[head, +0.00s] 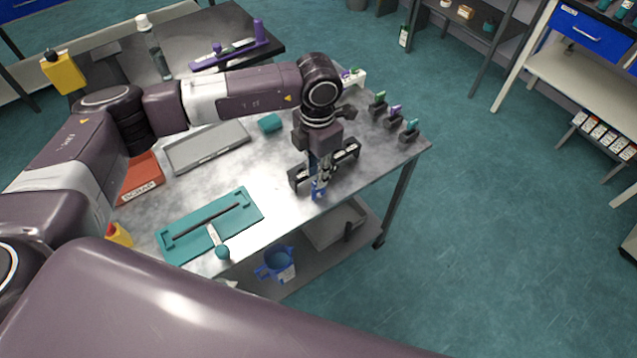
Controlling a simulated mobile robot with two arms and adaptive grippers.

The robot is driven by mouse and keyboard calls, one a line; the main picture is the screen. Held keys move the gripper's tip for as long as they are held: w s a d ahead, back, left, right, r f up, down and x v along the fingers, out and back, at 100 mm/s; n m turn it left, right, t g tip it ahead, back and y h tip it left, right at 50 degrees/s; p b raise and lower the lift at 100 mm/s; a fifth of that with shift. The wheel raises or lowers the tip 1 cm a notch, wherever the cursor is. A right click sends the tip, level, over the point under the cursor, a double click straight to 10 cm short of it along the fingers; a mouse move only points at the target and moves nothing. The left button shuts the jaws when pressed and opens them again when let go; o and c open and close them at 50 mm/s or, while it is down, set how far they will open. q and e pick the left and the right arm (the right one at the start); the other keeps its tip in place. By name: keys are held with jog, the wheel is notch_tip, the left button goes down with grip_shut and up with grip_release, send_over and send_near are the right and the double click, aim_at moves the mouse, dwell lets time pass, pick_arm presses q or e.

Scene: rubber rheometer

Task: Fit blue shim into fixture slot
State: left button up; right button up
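My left gripper (321,178) points down over the front right part of the metal table. A small blue piece (317,192), which looks like the blue shim, is upright at its fingertips. Whether the fingers are closed on it is too small to tell. A dark fixture (348,152) with pale labels shows on both sides of the fingers, low over the table. Its slot is hidden by the gripper, and I cannot tell whether the blue piece is in it. My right gripper is out of view.
A teal tray (176,247) with a dark bar lies at the front left. A grey tray (207,158) and red bin (146,171) lie behind it. Several dark blocks with coloured handles (393,112) line the right edge. A blue jug (276,265) is on the lower shelf.

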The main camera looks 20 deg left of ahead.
pick_arm(q)
notch_tip(320, 180, down, 4)
jog(key=shift+w+r+p, duration=0.15)
jog(key=shift+r+p, duration=0.05)
jog(key=shift+p, duration=0.55)
jog(key=shift+f, duration=0.4)
jog(key=shift+c, duration=0.2)
grip_shut()
jog(key=shift+r, duration=0.1)
